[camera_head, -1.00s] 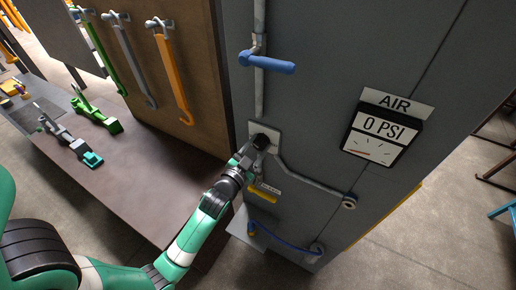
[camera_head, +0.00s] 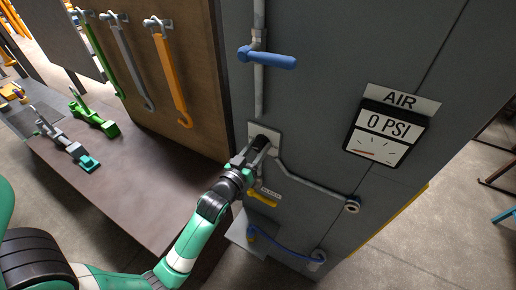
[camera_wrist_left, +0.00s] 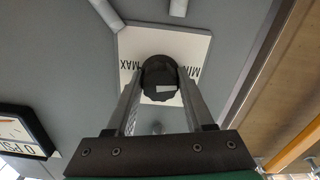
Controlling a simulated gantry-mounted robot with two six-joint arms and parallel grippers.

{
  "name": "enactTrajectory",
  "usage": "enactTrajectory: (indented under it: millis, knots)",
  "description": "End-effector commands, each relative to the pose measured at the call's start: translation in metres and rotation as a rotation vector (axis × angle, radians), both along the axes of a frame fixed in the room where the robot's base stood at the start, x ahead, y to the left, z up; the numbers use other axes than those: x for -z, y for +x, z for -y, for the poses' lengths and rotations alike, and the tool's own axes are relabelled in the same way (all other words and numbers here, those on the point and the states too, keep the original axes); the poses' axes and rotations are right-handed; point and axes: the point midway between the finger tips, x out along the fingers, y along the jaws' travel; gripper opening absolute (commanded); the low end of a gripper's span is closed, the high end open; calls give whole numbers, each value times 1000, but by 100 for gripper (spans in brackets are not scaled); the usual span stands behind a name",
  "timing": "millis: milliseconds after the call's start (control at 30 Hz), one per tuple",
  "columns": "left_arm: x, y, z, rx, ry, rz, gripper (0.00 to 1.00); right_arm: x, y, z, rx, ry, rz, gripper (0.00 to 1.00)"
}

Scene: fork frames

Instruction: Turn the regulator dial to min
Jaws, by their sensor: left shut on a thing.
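The black regulator dial (camera_wrist_left: 159,72) sits on a white square plate (camera_wrist_left: 190,48) on the grey cabinet wall. In the left wrist view the plate reads MAX on the left of the dial and MIN on the right, both upside down. A pale mark shows on the dial's lower right part, between the fingers. My left gripper (camera_head: 263,144) is at the dial, its fingers on either side of it and shut on it. In the head view the gripper partly hides the dial. My right gripper is not in view.
The AIR gauge (camera_head: 386,133) reads 0 PSI. A blue-handled valve (camera_head: 268,58) is above the dial, with pipes around it. A yellow handle (camera_head: 262,198) and a blue hose (camera_head: 285,247) are below. Wrenches hang on the board (camera_head: 205,75) at left.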

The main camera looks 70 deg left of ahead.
Motion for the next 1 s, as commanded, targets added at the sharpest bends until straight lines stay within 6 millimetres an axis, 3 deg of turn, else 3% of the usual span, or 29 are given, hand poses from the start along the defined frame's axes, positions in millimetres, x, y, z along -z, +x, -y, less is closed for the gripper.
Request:
enactTrajectory:
  millis: [400,433,600,1000]
  knots:
    - [0,0,0,1,-9,8,0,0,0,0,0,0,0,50]
    - [0,0,0,1,-9,8,55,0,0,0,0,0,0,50]
    - [0,0,0,0,-9,7,83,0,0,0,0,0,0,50]
    - [1,-9,7,0,-7,4,83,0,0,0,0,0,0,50]
